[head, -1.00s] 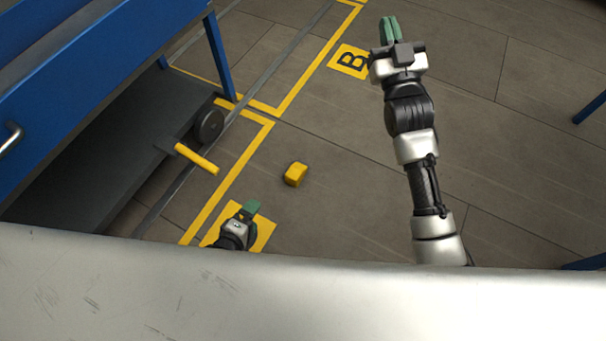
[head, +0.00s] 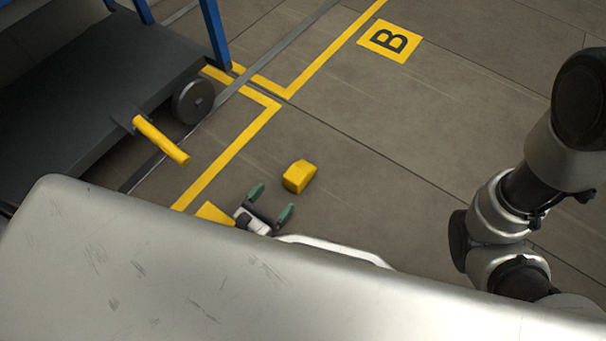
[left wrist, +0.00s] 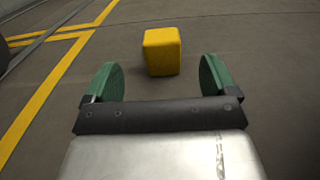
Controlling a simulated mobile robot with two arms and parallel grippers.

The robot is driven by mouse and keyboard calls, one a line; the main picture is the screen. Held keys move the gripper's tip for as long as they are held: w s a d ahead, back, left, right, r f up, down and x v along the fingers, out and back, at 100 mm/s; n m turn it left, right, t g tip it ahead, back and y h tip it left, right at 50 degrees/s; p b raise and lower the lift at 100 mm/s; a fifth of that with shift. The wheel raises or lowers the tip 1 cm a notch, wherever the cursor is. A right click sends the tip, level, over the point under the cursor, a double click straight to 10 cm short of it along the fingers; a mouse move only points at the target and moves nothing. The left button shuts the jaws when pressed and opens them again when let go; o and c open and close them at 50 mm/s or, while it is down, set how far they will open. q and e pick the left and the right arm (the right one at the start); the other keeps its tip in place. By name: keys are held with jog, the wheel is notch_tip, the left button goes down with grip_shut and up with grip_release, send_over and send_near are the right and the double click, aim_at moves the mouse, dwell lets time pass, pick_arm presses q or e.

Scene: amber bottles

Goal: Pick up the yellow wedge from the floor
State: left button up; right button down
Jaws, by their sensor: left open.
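The yellow wedge (head: 299,177) lies on the grey floor in the head view, just beyond my left gripper. It also shows in the left wrist view (left wrist: 162,52), ahead of the fingertips and roughly centred between them. My left gripper (head: 271,200) is open and empty, its green-padded fingers spread and pointing toward the wedge; it shows in the left wrist view too (left wrist: 158,78). A gap of floor separates the fingers from the wedge. Part of my right arm shows at the right of the head view, but its gripper is out of the picture.
A dark low platform (head: 90,95) with a black wheel (head: 193,101) and a yellow handle (head: 161,140) stands at the left. Yellow floor lines (head: 232,152) and a yellow "B" marker (head: 390,41) are flat on the floor. Floor around the wedge is clear.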

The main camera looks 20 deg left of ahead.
aim_at(297, 172)
pick_arm(q)
jog(key=b+x, duration=0.1)
jog(key=x, duration=0.3)
jog(key=shift+w+d+b, duration=0.1)
jog(key=shift+w+b, duration=0.2)
jog(key=shift+w, duration=0.05)
jog(key=b+x, duration=0.3)
jog(key=x, duration=0.2)
jog(key=shift+d+f, duration=0.1)
jog(key=shift+f, duration=0.1)
jog(key=shift+w+r, duration=0.1)
jog(key=shift+w, duration=0.05)
jog(key=shift+c, duration=0.4)
jog(key=c, duration=1.1)
jog(key=shift+r, duration=0.15)
